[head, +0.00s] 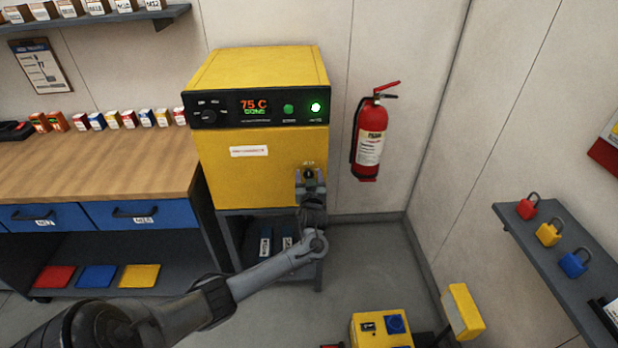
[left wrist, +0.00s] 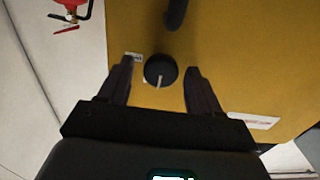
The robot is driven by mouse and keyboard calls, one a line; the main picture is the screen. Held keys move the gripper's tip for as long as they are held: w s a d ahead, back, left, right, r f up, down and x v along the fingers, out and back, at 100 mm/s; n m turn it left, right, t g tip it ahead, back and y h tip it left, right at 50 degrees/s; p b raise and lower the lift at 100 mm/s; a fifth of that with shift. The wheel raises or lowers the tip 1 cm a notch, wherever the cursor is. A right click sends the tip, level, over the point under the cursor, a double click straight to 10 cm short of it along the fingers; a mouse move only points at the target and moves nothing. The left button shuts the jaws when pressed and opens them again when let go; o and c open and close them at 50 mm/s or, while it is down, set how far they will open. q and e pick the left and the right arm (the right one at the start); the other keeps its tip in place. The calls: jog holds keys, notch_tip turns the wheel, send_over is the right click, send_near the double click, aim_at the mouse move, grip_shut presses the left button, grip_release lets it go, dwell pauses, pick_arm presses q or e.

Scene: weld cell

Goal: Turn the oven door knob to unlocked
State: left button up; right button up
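The yellow oven (head: 255,165) stands against the back wall, its display lit with 75 C and a green light on. The black door knob (left wrist: 160,70) sits on the oven's yellow door, with a pale pointer line on it. In the head view the knob (head: 309,174) is small, at the right side of the door. My left gripper (left wrist: 160,85) is open, with one finger on each side of the knob and gaps between; I cannot tell whether the fingertips reach it. In the head view my left gripper (head: 311,190) is in front of the knob's plate. My right gripper is not in view.
A red fire extinguisher (head: 370,135) hangs on the wall right of the oven. A wooden workbench (head: 100,165) with blue drawers stands left. A shelf (head: 545,265) with padlocks is at right. A yellow box (head: 380,328) stands on the floor. A dark handle (left wrist: 176,14) projects near the knob.

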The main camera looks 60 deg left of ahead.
pick_arm(q)
jog(key=c, duration=1)
jog(key=shift+r, duration=0.1)
